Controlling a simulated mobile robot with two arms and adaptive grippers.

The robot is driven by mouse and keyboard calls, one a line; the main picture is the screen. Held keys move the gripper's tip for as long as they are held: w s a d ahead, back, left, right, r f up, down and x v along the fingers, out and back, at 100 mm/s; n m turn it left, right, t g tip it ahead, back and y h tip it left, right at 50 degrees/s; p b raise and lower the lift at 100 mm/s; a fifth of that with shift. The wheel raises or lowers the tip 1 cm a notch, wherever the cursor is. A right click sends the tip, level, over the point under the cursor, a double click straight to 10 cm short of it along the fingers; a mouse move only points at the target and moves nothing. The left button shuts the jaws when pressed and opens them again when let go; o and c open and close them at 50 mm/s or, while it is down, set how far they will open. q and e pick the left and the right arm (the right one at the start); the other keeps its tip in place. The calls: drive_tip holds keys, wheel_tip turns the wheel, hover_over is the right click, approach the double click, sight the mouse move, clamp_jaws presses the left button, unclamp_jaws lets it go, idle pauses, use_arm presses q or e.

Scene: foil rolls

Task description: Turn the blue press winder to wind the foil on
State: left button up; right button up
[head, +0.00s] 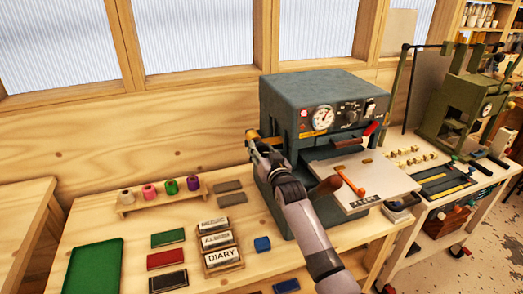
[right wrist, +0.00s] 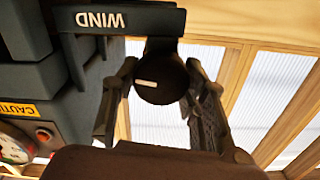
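The blue-grey press (head: 315,95) stands on the bench in the middle of the head view. It has a dial, a red-handled lever and a flat white plate in front. In the right wrist view the winder (right wrist: 160,85) is a dark round knob with a short white mark, beside an upside-down "WIND" label (right wrist: 101,20). My right gripper (right wrist: 161,68) has one finger on each side of the knob, close against it. In the head view my right gripper (head: 258,143) is at the press's left side, and the knob is hidden there. My left gripper is out of view.
A rack with several coloured foil rolls (head: 157,190) stands left of the press. A green tray (head: 95,268), coloured blocks and a "DIARY" block (head: 222,257) lie on the bench. A second green machine (head: 465,105) stands at the right. A wooden wall is close behind.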

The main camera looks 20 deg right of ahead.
drive_tip(key=c, duration=0.6)
drive_tip(key=m, duration=0.4)
drive_tip(key=o, duration=1.2)
drive_tip(key=shift+d, duration=0.1)
drive_tip(key=shift+s, duration=0.1)
drive_tip(key=s, duration=1.2)
drive_tip(key=shift+d, duration=0.2)
